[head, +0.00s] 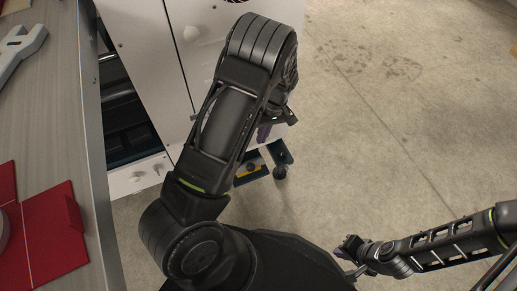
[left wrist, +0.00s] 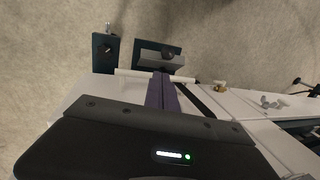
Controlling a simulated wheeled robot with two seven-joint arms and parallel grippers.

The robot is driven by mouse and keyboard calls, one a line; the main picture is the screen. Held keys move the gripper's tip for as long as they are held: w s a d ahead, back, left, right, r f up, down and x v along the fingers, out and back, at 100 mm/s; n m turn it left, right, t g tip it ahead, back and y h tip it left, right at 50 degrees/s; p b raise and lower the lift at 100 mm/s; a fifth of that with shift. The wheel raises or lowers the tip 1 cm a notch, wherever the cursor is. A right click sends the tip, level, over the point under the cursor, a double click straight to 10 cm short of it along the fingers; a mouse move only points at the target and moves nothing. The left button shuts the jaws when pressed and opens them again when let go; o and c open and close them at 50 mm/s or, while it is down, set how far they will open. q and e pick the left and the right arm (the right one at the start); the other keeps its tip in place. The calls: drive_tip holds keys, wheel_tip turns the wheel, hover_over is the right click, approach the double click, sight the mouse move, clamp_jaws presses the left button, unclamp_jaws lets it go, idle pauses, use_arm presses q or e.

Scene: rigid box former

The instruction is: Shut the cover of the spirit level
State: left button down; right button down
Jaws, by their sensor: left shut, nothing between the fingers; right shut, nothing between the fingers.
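My left gripper (head: 264,133) is shut and empty, low beside the white machine, mostly hidden behind my own arm in the head view. Its dark purple fingers (left wrist: 161,92) show pressed together in the left wrist view, in front of a thin pale bar (left wrist: 128,73) at the machine's edge. I cannot tell whether they touch it. A small yellow-and-black part (head: 246,173) shows below the gripper in the head view. I cannot tell for sure which part is the spirit level or how its cover stands. My right gripper (head: 350,247) is shut and empty over the floor, away from the machine.
A grey table (head: 50,120) at left bears a wrench (head: 18,50) and red card (head: 50,245). The concrete floor at right is clear.

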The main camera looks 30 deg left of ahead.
sight(256, 163)
use_arm(q)
drive_tip(key=shift+f, duration=0.1)
